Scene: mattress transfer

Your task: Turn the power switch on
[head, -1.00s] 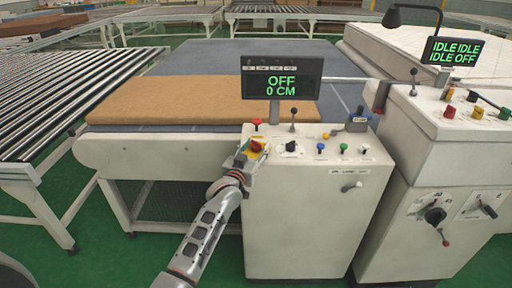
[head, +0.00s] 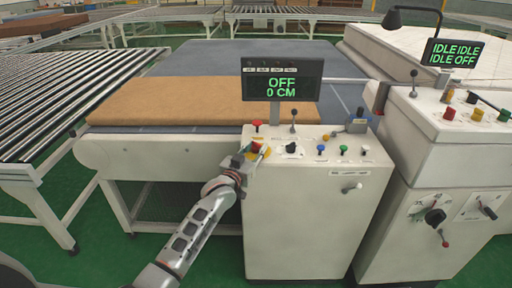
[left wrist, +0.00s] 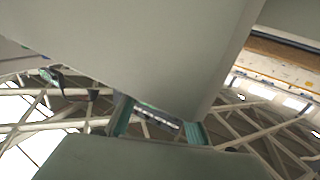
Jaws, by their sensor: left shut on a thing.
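A red switch knob on a yellow plate (head: 265,151) sits at the left end of the white control cabinet's (head: 300,215) top panel. My left gripper (head: 250,153) is at this switch and shut on it; its fingers partly hide the knob, so its exact angle cannot be told. In the left wrist view, teal finger pads (left wrist: 158,124) show beside a small dark and metallic part. The display (head: 282,80) above the panel reads OFF and 0 CM. My right gripper is not in view.
A red button (head: 257,124), a black knob (head: 292,149) and several coloured buttons share the panel. A brown mattress (head: 200,100) lies behind. A second cabinet (head: 430,170) stands right, its display (head: 453,52) showing IDLE and OFF. Roller conveyors (head: 70,95) are at left.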

